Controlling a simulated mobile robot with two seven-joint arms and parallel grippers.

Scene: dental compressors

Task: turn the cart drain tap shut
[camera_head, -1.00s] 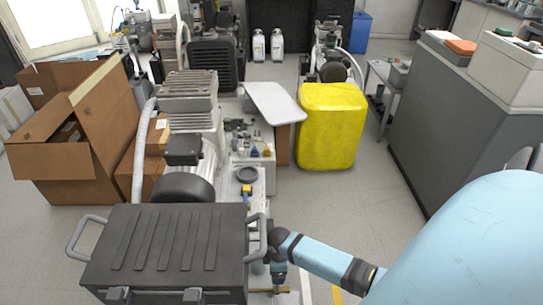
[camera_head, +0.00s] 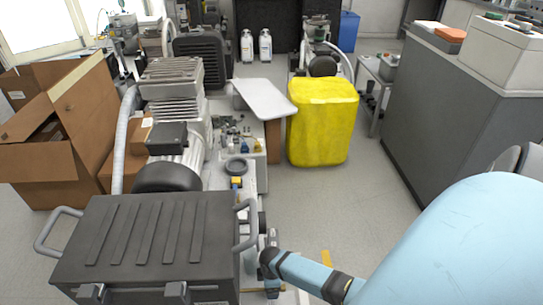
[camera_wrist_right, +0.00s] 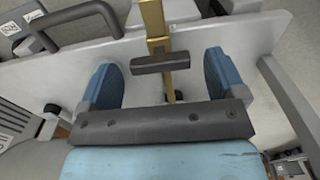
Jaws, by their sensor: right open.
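The drain tap shows in the right wrist view as a brass stem (camera_wrist_right: 154,20) with a dark crossbar handle (camera_wrist_right: 160,64). The handle lies crosswise to the stem. My right gripper (camera_wrist_right: 160,76) is open, with one blue finger on each side of the handle and a visible gap to each. Whether the handle lies fully between the fingers in depth is hard to tell. In the head view my right gripper (camera_head: 271,286) is low beside the black case, and the tap is not clearly seen there. My left gripper is out of view.
A black ribbed case (camera_head: 150,240) with grey handles stands just left of my right gripper. Compressors (camera_head: 175,100) stand behind it. A yellow container (camera_head: 322,122), open cardboard boxes (camera_head: 70,130) and a grey cabinet (camera_head: 455,110) stand around. The floor at centre right is clear.

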